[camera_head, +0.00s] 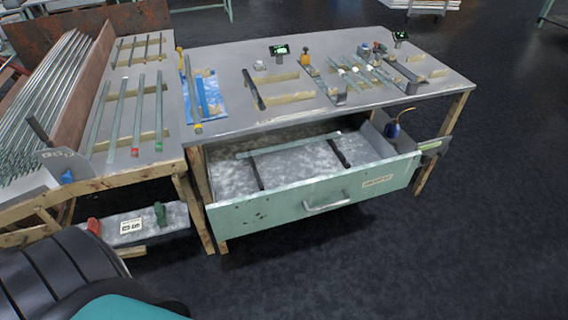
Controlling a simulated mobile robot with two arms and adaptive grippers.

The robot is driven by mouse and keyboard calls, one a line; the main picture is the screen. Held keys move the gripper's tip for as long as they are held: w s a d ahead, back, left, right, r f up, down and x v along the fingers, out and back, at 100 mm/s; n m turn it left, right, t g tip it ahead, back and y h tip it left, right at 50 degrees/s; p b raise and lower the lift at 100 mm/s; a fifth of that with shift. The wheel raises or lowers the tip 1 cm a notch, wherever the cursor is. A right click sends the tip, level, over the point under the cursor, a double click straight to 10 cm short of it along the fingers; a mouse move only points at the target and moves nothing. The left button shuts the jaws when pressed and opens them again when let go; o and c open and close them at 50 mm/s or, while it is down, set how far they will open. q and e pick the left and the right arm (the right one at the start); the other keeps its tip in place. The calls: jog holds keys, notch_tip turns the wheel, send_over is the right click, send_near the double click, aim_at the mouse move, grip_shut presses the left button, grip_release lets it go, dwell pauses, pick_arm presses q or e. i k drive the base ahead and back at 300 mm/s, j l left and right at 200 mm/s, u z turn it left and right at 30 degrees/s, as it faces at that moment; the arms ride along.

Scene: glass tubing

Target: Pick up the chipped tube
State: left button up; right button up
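Several glass tubes lie across wooden rails on the left table, among them one standing apart near the right (159,110), one beside it (138,112) and one further left (117,118). Another tube (192,92) lies over a blue mat on the right table. A pale green tube (288,145) lies across the open drawer (315,192), near its back. Several shorter pieces (365,70) lie at the right of the table. A chip is too small to tell on any tube. Neither of my grippers is in view.
The right table (225,62) holds wooden rails, small displays (279,50) and tools. A blue bottle (393,130) stands by the drawer's right end. A bundle of long rods (45,105) fills the far left. A low shelf (130,228) sits below. The dark floor at right is clear.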

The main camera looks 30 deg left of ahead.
aim_at(110, 159)
jog(key=u, duration=2.15)
